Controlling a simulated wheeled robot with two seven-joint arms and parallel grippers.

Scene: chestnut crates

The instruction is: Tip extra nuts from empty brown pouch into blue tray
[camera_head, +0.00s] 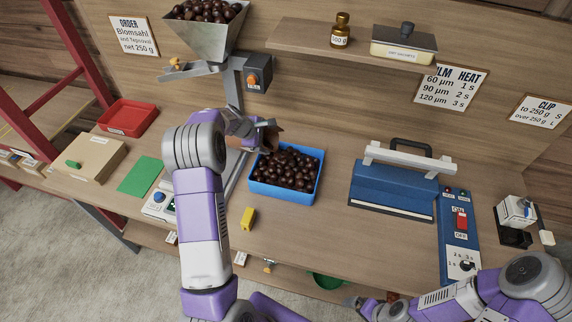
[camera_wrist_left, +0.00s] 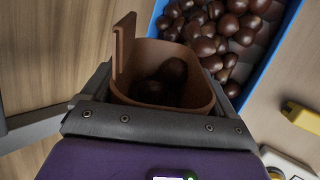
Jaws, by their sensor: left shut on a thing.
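My left gripper (camera_head: 262,132) is shut on the brown pouch (camera_wrist_left: 187,54), which looks stiff and open-topped with a tall tab on one side. In the left wrist view a few dark nuts (camera_wrist_left: 171,77) lie inside it, so it is not empty. The pouch is at the back left edge of the blue tray (camera_head: 284,197), largely hidden by my gripper in the head view. The tray holds many dark brown nuts (camera_head: 290,168). My right gripper (camera_head: 356,302) is low at the bottom edge, small and partly hidden; its jaws are unclear.
A hopper of nuts (camera_head: 206,40) stands behind my left arm. A yellow block (camera_head: 248,218) lies in front of the tray. A blue sealer (camera_head: 392,190) stands to the right, a red tray (camera_head: 128,117) and a green mat (camera_head: 139,175) to the left.

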